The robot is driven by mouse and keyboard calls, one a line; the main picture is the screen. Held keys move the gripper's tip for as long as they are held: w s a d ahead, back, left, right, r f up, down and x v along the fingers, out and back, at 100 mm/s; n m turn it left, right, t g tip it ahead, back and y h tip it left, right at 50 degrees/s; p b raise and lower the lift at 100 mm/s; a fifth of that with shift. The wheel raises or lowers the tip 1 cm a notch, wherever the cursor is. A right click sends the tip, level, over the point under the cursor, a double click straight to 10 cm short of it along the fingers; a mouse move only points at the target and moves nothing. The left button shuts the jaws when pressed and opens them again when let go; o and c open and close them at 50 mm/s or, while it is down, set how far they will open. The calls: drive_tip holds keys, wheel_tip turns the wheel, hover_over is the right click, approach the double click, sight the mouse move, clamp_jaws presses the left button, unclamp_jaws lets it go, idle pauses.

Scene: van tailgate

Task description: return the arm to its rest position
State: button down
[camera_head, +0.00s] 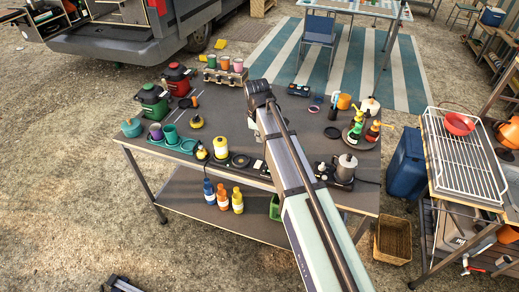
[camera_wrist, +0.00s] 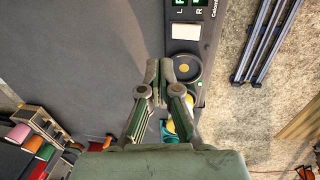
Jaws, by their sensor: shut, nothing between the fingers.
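My gripper (camera_wrist: 160,72) shows in the wrist view. Its two fingers meet at the tips and hold nothing. It is above the dark grey table top (camera_wrist: 95,50), close to a black device with a round plate (camera_wrist: 187,68). Parts of a teal thing and a yellow thing show behind the fingers. In the head view my pale arm (camera_head: 300,195) reaches from the bottom edge up over the table (camera_head: 290,122), with a dark joint at its far end. My gripper cannot be made out there.
Green (camera_head: 153,101) and red pots (camera_head: 177,79), a cup carrier (camera_head: 224,76) and a round tray of bottles (camera_head: 361,134) crowd the table. Colored bottles (camera_head: 223,198) stand on the lower shelf. A blue bin (camera_head: 405,163) and a wire rack (camera_head: 463,160) are at right.

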drive_tip(key=s+d+f+m+g, duration=0.2)
drive_tip(key=s+d+f+m, duration=0.15)
drive_tip(key=s+f, duration=0.55)
drive_tip(key=s+d+f+m+g, duration=0.2)
drive_tip(key=s+d+f, duration=0.2)
drive_tip(key=s+f, duration=0.5)
drive_tip(key=s+d+f+m+g, duration=0.25)
drive_tip(key=s+f, duration=0.45)
drive_tip(key=f, duration=0.4)
drive_tip(key=s+d+f+m, duration=0.2)
drive_tip(key=s+d+f, duration=0.1)
drive_tip(key=s, duration=0.5)
drive_tip(key=s+d+f+m+g+b, duration=0.1)
drive_tip(key=s+d+f+m, duration=0.1)
drive_tip(key=s+f, duration=0.4)
drive_tip(key=s+d+f+m+g, duration=0.1)
drive_tip(key=s+d+f, duration=0.3)
drive_tip(key=s, duration=0.8)
drive_tip(key=shift+d+f+m+b, duration=0.3)
drive_tip(key=shift+d+f+m, duration=0.15)
drive_tip(key=shift+m, duration=0.35)
drive_tip(key=shift+s, duration=0.1)
